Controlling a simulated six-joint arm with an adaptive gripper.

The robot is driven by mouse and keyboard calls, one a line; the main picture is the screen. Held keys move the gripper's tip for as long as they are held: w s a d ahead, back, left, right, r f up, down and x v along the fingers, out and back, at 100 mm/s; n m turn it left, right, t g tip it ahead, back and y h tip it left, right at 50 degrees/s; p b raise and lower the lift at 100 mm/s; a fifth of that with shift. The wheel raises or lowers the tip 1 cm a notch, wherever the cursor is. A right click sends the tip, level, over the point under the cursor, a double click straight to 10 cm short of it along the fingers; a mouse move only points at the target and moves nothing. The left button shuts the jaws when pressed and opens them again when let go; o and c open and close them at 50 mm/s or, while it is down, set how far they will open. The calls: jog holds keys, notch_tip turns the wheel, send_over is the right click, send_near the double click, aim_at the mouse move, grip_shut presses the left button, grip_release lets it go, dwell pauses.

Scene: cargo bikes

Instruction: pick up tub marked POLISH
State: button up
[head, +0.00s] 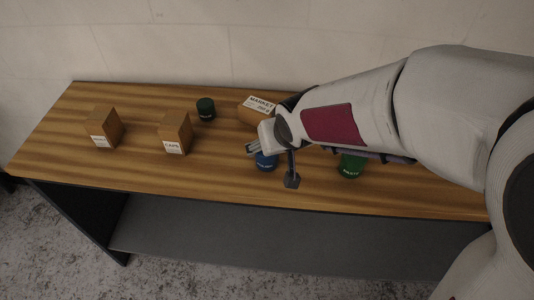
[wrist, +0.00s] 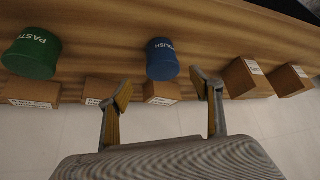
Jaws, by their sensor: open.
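The tub marked POLISH (wrist: 162,60) is blue and round. In the wrist view it stands on the table ahead of and between the two fingers of my gripper (wrist: 160,84), and the fingers do not visibly touch it. In the head view the blue tub (head: 265,163) is partly hidden by my gripper (head: 271,165), which is over it. My gripper is open, with nothing held between its fingers.
A green tub marked PASTE (wrist: 32,54) is to the left in the wrist view. A dark green tub (head: 206,108) and cardboard boxes, one labelled CAPS (head: 175,132), stand on the wooden table (head: 150,170). The table's front middle-left is clear.

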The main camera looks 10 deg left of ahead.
aim_at(264, 164)
jog(key=shift+x, duration=1.35)
jog(key=shift+f, duration=0.1)
jog(key=shift+a+x, duration=0.1)
jog(key=shift+x, duration=1.15)
jog(key=shift+a+x, duration=0.15)
jog(key=shift+x, duration=1.05)
jog(key=shift+s, duration=0.1)
jog(key=c, duration=1.4)
